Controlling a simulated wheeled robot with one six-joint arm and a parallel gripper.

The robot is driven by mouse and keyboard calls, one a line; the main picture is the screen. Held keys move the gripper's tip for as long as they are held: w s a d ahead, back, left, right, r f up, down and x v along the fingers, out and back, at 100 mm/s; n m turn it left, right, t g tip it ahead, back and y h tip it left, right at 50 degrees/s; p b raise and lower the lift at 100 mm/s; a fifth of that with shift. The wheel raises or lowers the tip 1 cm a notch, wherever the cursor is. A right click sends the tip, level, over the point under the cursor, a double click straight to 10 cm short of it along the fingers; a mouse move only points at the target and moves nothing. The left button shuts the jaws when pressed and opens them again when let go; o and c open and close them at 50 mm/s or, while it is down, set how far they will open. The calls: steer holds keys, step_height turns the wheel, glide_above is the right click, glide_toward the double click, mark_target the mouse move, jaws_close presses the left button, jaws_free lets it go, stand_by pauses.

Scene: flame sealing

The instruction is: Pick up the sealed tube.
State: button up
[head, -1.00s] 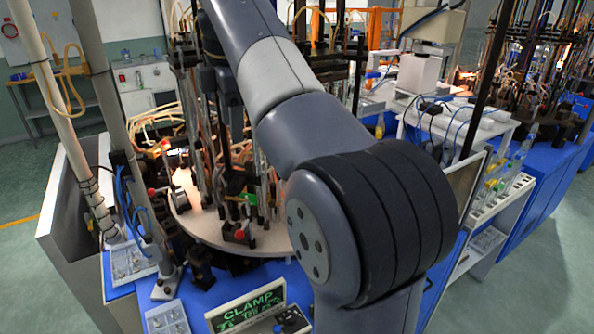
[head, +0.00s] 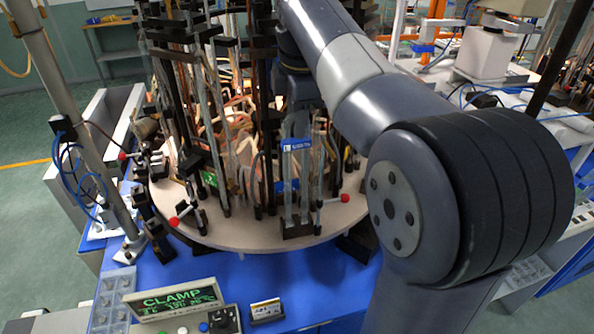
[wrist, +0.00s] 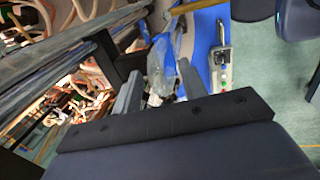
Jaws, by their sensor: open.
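Several clear glass tubes stand upright at the front of the round turntable (head: 250,236). A glass tube (head: 305,190) near its front edge sits in a dark holder (head: 298,228), with a blue label at its upper part. I cannot tell from its ends whether it is sealed. In the wrist view my gripper (wrist: 159,68) is open, its two grey fingers apart. A clear, glassy piece (wrist: 163,66) shows between and beyond the fingers; I cannot tell whether it is the same tube. Nothing is visibly gripped. In the head view the fingertips are not clear.
Dark rods and hoses crowd the turntable. Red-knobbed levers (head: 178,220) stick out at its rim. A CLAMP display (head: 175,302) and a compartment tray (head: 112,298) stand on the blue front surface. A grey post (head: 85,140) rises at the left.

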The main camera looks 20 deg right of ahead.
steer(key=shift+a+f, duration=0.1)
steer(key=shift+f, duration=0.15)
steer(key=shift+c, duration=0.4)
jaws_close()
